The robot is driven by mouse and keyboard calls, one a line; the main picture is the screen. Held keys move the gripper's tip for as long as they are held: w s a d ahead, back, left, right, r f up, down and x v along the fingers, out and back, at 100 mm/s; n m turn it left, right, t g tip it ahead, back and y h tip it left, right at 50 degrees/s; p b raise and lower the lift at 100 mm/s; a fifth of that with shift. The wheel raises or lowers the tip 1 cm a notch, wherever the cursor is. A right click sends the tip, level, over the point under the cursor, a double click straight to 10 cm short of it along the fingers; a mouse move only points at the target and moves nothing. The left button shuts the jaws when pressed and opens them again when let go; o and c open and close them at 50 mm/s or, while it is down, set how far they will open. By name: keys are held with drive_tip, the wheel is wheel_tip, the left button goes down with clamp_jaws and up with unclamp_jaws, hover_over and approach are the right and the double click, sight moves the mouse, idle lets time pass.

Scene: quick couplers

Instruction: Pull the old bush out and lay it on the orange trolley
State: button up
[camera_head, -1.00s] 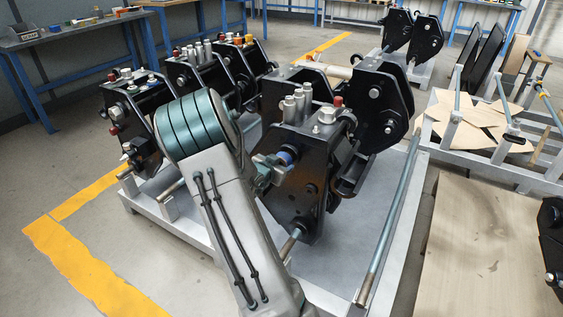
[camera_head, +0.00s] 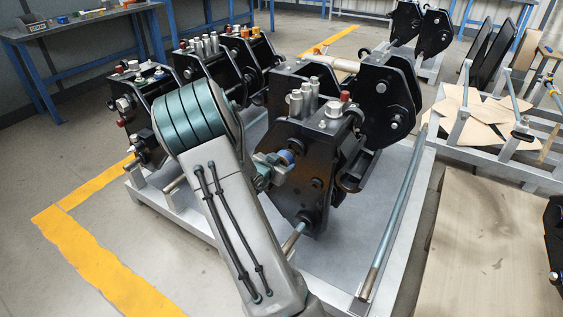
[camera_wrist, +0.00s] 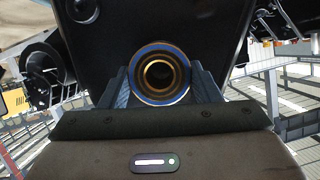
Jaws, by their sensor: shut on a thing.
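The old bush, a ring with a blue rim and copper-coloured bore (camera_wrist: 160,76), sits between my gripper's fingers (camera_wrist: 159,88) in the wrist view. In the head view a bit of its blue side (camera_head: 286,157) shows at my gripper (camera_head: 275,168), against the side of the black quick coupler (camera_head: 316,150). My gripper is shut on the bush. The coupler's dark plate lies right behind the bush in the wrist view; I cannot tell how far the bush stands out of its hole. I cannot make out the orange trolley for certain.
The coupler stands on a grey metal frame (camera_head: 398,215) with a long rod along its right side. More black couplers (camera_head: 150,105) stand at the left. A rack with wooden sheets (camera_head: 478,118) is at the right. Open floor with yellow lines (camera_head: 85,255) lies left of the frame.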

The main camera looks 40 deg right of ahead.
drive_tip(key=shift+s+a+p, duration=0.15)
drive_tip(key=shift+s+a, duration=0.1)
drive_tip(key=shift+a, duration=0.35)
drive_tip(key=shift+s+a+p, duration=0.15)
drive_tip(key=shift+s+a, duration=0.1)
drive_tip(key=shift+a, duration=0.35)
drive_tip(key=shift+s+a+p, duration=0.15)
drive_tip(key=shift+s+a, duration=0.1)
drive_tip(key=shift+a, duration=0.35)
drive_tip(key=shift+a, duration=0.1)
